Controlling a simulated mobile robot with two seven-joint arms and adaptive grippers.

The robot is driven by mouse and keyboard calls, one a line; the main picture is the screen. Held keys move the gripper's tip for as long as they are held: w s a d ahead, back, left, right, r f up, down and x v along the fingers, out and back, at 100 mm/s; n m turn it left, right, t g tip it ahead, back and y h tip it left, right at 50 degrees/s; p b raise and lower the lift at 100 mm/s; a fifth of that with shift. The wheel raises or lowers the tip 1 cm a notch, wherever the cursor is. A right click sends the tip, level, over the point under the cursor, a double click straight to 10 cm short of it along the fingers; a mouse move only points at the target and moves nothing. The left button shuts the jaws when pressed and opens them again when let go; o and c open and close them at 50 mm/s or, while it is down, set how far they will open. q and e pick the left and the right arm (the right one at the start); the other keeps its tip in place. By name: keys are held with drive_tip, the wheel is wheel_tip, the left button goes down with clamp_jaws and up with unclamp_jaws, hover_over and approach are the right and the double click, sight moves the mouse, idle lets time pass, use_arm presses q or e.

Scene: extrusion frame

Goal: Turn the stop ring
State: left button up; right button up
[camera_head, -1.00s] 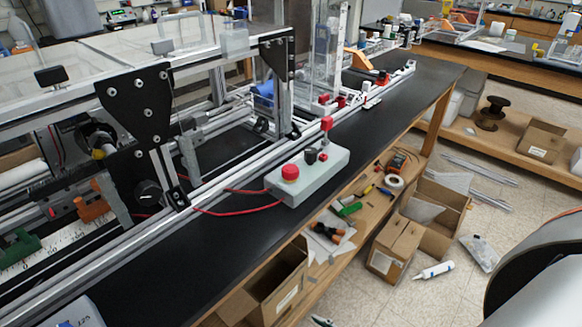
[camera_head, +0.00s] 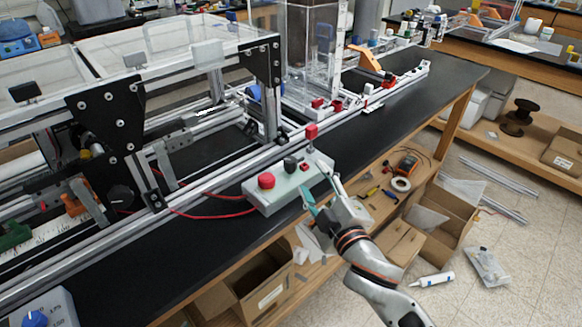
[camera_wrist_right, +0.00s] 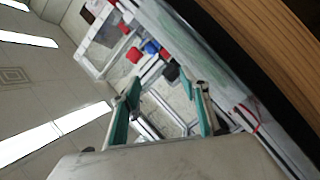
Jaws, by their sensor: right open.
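A pale grey control box (camera_head: 285,192) stands on the black bench beside the metal rail. It carries a red mushroom-shaped stop button (camera_head: 266,181), a black knob (camera_head: 290,163) and a small red button. I cannot make out a separate ring around the stop button. My right gripper (camera_head: 318,182) is open and empty, with teal pads, close to the right side of the box. In the right wrist view its fingers (camera_wrist_right: 160,82) frame blurred rails, with red, blue and black parts beyond. My left gripper is out of view.
A red block on a post (camera_head: 312,132) stands at the box's far end. Red cables (camera_head: 210,214) run left from the box. The extrusion frame (camera_head: 180,88) fills the left. A box with a blue knob (camera_head: 36,318) sits at the lower left.

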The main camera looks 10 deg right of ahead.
drive_tip(key=a+r+n+y, duration=1.1)
drive_tip(key=a+r, duration=0.5)
drive_tip(key=a, duration=0.1)
drive_tip(key=s+a+r+n+g+y, duration=0.1)
drive_tip(key=s+a+n+g+y, duration=0.3)
drive_tip(key=a+n+g, duration=0.5)
drive_tip(key=s+a+r+n+g+y, duration=0.1)
drive_tip(key=s+a+n+g+y, duration=0.1)
drive_tip(key=s+a+n+g, duration=0.65)
drive_tip(key=n+t+h, duration=0.2)
drive_tip(key=n+h, duration=0.8)
drive_tip(key=h, duration=0.6)
approach(267, 177)
drive_tip(key=f, duration=0.1)
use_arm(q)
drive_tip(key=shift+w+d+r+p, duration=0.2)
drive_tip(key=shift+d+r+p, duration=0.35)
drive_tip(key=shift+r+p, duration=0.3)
use_arm(e)
drive_tip(key=shift+g, duration=0.25)
drive_tip(key=shift+w+x, duration=0.1)
drive_tip(key=shift+x, duration=1.85)
drive_tip(key=shift+w+x, duration=0.15)
drive_tip(key=shift+x, duration=1.8)
